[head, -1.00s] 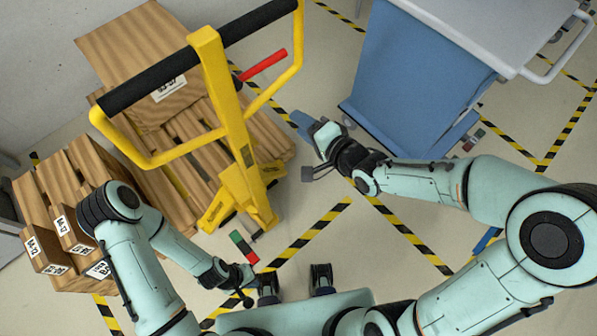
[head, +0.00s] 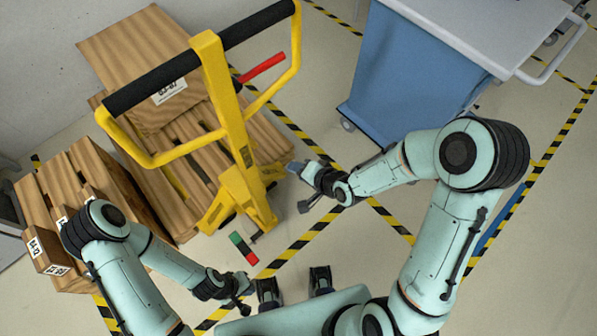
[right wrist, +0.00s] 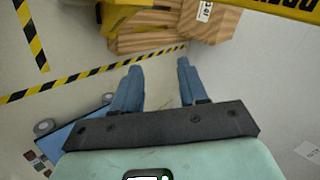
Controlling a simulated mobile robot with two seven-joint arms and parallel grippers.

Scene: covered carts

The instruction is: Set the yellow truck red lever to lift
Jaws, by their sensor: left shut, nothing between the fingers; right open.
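The yellow truck (head: 236,140) stands left of centre in the head view, its black-gripped handle raised. Its red lever (head: 262,68) sticks out to the right inside the handle loop. My right gripper (head: 294,176) is low and to the right of the truck, apart from the lever. In the right wrist view its two blue fingers (right wrist: 157,68) are spread with nothing between them. Yellow truck parts (right wrist: 145,22) show beyond them; the red lever is not in that view. My left gripper (head: 244,306) is shut and empty near the bottom, below the truck.
Wooden boxes and pallets (head: 150,60) stand behind and left of the truck. A blue covered cart (head: 405,75) with a grey top stands at upper right. Striped floor tape (head: 305,232) crosses the floor. Open floor lies between truck and cart.

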